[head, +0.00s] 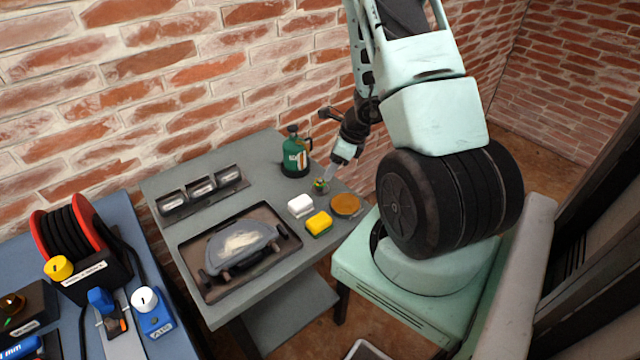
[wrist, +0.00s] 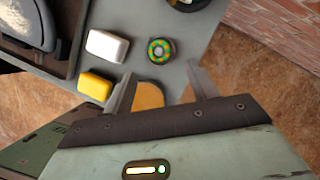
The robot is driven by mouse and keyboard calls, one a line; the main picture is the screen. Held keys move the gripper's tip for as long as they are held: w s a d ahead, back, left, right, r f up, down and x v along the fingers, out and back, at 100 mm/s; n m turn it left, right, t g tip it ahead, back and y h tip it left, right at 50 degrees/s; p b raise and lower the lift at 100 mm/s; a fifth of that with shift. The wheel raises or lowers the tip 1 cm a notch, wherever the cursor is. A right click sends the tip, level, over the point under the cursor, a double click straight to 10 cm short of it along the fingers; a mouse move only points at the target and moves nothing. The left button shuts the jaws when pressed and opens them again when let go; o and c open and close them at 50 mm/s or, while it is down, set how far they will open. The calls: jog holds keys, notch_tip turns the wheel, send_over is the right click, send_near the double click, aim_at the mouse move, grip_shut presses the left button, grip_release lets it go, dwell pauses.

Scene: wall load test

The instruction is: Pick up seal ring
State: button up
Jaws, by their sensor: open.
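A small round ring, green with orange patches and a grey centre, sits on the grey table; I take it to be the seal ring (wrist: 161,50). In the head view the seal ring (head: 319,187) shows small, close to my gripper (head: 328,178). In the wrist view my gripper (wrist: 160,73) is open and empty. Its two fingers are spread left and right, and the ring lies beyond the tips, roughly midway between them in the picture. I cannot tell the height of the fingertips above the table.
A white block (head: 300,206), a yellow block (head: 319,223) and an orange disc (head: 345,205) lie near the ring. A green bottle (head: 296,155) stands behind it. A dark tray (head: 212,292) holds a grey tool. A three-part rack (head: 173,205) sits by the brick wall.

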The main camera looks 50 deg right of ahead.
aim_at(321, 180)
jog(key=shift+w+p+x, duration=0.2)
jog(key=shift+p+x, duration=0.55)
jog(key=shift+x, duration=2.15)
jog(key=shift+a+r, duration=0.1)
jog(key=shift+r, duration=0.05)
jog(key=c, duration=1)
